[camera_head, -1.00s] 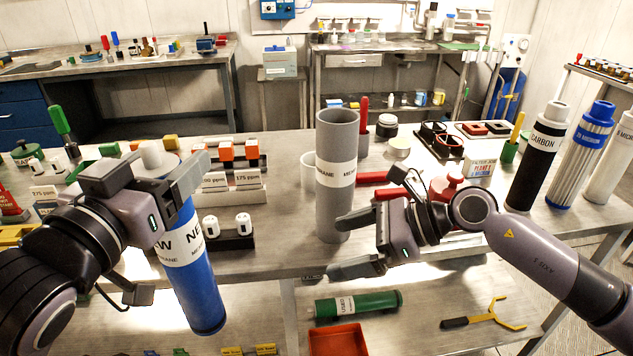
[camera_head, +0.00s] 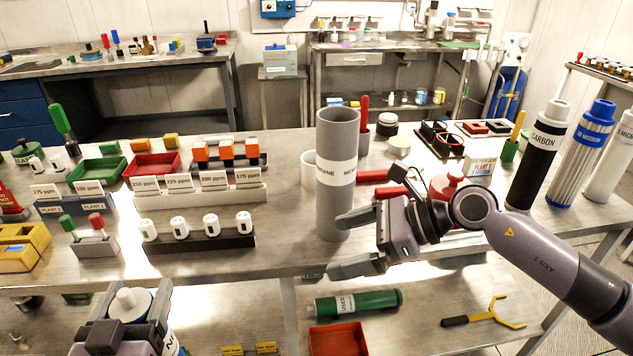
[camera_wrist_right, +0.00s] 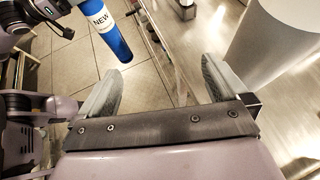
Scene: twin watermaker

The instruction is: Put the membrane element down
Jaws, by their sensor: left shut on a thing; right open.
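The blue membrane element, marked NEW, is held low in front of the bench. In the head view mostly its white end (camera_head: 129,302) shows, and its lower part is cut off by the frame. The right wrist view shows its blue body (camera_wrist_right: 112,38) over the tiled floor. My left gripper (camera_head: 127,312) is shut on the element near its top. My right gripper (camera_head: 347,245) is open and empty beside the grey membrane housing (camera_head: 337,200), which stands upright on the bench; I cannot tell if they touch.
A green cylinder marked USED (camera_head: 358,303), a red tray (camera_head: 338,340) and a yellow-ended tool (camera_head: 490,315) lie on the lower shelf. Cartridges, including a black CARBON one (camera_head: 537,155), stand at the right. White bottles in a rack (camera_head: 198,240) stand at left.

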